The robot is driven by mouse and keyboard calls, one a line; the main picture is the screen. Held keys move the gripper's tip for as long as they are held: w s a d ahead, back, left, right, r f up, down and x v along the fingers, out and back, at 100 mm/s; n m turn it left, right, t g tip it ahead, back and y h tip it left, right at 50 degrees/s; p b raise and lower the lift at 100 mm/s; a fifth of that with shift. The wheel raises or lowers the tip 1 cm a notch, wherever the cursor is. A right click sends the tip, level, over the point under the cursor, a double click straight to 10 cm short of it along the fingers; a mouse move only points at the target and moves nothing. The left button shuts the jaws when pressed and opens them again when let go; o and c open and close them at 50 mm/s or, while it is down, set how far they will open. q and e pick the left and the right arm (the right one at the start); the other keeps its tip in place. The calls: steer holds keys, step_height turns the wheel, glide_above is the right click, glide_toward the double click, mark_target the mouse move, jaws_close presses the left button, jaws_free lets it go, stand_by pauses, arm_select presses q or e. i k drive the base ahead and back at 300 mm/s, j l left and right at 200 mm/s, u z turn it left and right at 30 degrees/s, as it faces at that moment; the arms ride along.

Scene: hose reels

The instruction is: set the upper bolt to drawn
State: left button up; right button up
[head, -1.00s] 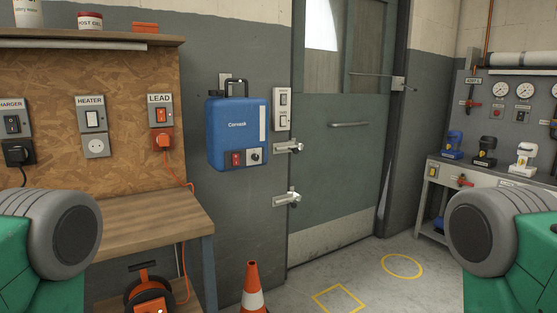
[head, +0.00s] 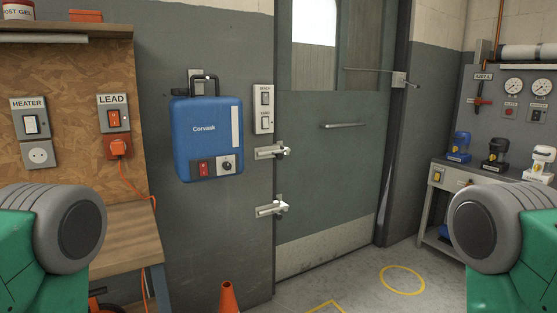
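The upper bolt (head: 271,152) is a small metal slide bolt on the wall at the left edge of the grey-green door (head: 335,165). Its tip reaches to about the door's edge; whether it is drawn or shot is too small to tell. A similar lower bolt (head: 271,209) sits below it. My two arms show only as green and grey parts at the lower left and lower right, well apart from the bolts. Neither gripper's fingers are in view.
A blue Corvask case (head: 207,140) hangs on the wall left of the upper bolt, with a switch plate (head: 263,109) between. An orange cone (head: 229,298) stands on the floor below. A wooden bench (head: 115,240) is at left. The floor before the door is clear.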

mark_target(280, 155)
steer(key=i+l, duration=0.2)
steer(key=i, duration=0.3)
steer(key=i+l, duration=0.2)
steer(key=i, duration=0.35)
steer(key=i+l+z, duration=0.1)
steer(key=i+l, duration=0.15)
steer(key=i, duration=0.25)
steer(key=i+l, duration=0.15)
steer(key=i, duration=0.4)
